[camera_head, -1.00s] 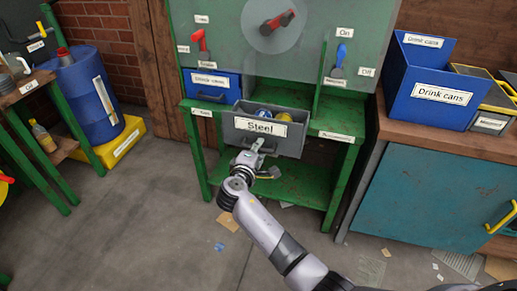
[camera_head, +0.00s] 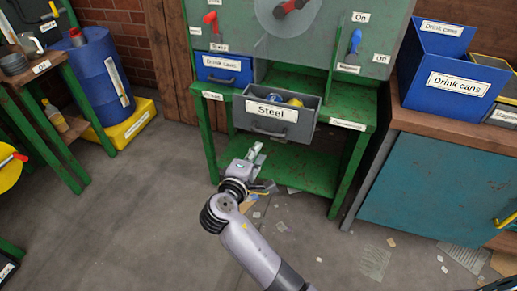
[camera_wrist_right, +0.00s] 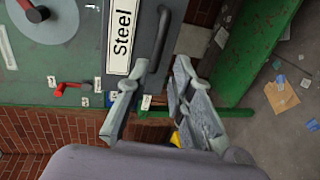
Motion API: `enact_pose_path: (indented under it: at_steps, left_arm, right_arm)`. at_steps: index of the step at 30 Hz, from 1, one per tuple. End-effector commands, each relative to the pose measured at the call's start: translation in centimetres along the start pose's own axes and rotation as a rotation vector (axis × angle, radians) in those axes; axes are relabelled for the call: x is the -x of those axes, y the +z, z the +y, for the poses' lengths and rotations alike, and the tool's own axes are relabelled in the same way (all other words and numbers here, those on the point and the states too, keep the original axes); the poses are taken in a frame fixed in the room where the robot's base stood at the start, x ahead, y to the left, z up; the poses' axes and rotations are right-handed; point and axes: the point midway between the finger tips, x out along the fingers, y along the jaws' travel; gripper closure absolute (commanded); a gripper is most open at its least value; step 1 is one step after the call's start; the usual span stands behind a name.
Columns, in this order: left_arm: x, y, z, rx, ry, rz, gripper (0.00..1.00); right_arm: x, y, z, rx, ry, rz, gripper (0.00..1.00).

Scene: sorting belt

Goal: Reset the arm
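My right gripper (camera_head: 262,166) is in front of and below the grey drawer labelled Steel (camera_head: 256,122), apart from its handle (camera_head: 268,131). In the right wrist view the two fingers of my right gripper (camera_wrist_right: 155,80) are spread with nothing between them. The drawer's handle (camera_wrist_right: 152,50) shows just beyond the fingers there. The drawer is pulled out, and the tops of cans (camera_head: 296,102) show inside it. My left gripper is in neither view.
The drawer sits in a green machine frame (camera_head: 352,160). A blue "Drink cans" drawer (camera_head: 226,76) is up to its left. A blue-doored cabinet (camera_head: 430,190) stands to the right. A blue barrel (camera_head: 95,85) stands at the left. The floor between is open, with scattered paper scraps.

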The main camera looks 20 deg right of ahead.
Motion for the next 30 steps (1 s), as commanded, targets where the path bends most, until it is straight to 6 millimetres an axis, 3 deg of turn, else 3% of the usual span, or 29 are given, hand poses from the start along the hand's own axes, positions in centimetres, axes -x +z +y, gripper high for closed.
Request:
enact_pose_path:
  at_steps: [13,17,20,23,30]
  left_arm:
    - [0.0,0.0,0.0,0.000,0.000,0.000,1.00]
    - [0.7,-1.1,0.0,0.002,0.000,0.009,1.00]
    - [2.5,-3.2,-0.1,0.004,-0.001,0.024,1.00]
    - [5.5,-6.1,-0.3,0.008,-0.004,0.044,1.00]
    - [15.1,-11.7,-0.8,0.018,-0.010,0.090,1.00]
  right_arm:
    - [0.0,0.0,0.0,-0.001,-0.001,0.000,0.79]
    - [0.0,1.1,-1.3,-0.032,-0.045,-0.010,0.79]
    - [0.1,3.7,-3.9,-0.105,-0.145,-0.035,0.79]
    - [0.9,7.3,-7.6,-0.218,-0.290,-0.074,0.79]
    - [5.5,15.2,-14.5,-0.497,-0.628,-0.178,0.79]
